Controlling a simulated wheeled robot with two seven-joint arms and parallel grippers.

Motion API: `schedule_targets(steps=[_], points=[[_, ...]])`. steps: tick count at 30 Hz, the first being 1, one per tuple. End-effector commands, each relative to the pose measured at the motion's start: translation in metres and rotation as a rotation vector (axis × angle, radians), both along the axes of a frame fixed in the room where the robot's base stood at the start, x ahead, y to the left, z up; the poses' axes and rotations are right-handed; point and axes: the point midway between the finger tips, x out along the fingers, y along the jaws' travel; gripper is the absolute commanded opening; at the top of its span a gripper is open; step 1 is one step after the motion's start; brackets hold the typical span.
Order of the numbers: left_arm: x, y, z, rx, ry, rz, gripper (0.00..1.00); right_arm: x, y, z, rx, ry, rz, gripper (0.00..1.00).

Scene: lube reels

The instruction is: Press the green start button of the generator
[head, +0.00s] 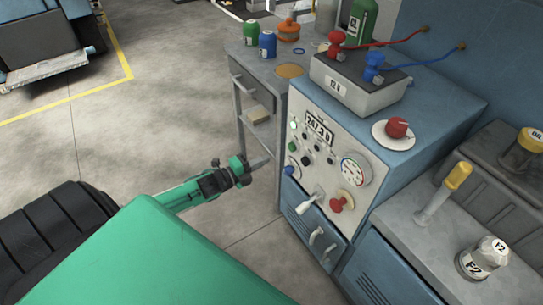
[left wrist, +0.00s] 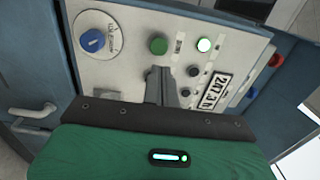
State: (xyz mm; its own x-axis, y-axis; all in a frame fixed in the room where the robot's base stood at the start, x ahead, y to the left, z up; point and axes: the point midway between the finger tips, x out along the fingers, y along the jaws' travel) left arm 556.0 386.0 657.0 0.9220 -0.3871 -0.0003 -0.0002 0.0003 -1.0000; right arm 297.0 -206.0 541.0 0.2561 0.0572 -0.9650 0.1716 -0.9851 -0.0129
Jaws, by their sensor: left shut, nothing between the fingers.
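The generator's grey control panel (head: 318,165) faces left in the head view. The green start button (head: 292,146) is small there, at the panel's left edge; it shows larger as a round green cap (left wrist: 158,44) in the left wrist view. A lit lamp (left wrist: 204,44) is beside it, and a blue knob (left wrist: 93,40) is on its other side. My left gripper (head: 262,161) is shut and empty, in front of the panel. In the left wrist view its fingers (left wrist: 160,80) point at the panel, just below the green button, with the button uncovered. My right gripper is not in view.
A red knob (head: 342,201), a gauge (head: 355,169) and a white lever (head: 309,202) are on the same panel. A 12 V battery (head: 358,83) stands on top.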

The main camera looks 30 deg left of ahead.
Motion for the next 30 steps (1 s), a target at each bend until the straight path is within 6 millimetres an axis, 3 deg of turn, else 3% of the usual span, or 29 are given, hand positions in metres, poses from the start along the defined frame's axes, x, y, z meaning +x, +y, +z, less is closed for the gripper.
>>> schedule_targets(steps=[3,10,19,30], points=[[-0.018,0.007,-0.001,0.001,0.003,0.0,0.0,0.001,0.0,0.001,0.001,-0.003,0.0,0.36],[-0.039,0.016,-0.001,0.0,0.001,0.0,0.0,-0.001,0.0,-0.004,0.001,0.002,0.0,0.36],[-0.044,0.018,0.0,0.0,0.0,0.0,0.0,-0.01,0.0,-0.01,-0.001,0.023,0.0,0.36],[-0.044,0.018,0.0,0.0,0.001,0.0,0.0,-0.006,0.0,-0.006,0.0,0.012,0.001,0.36]])
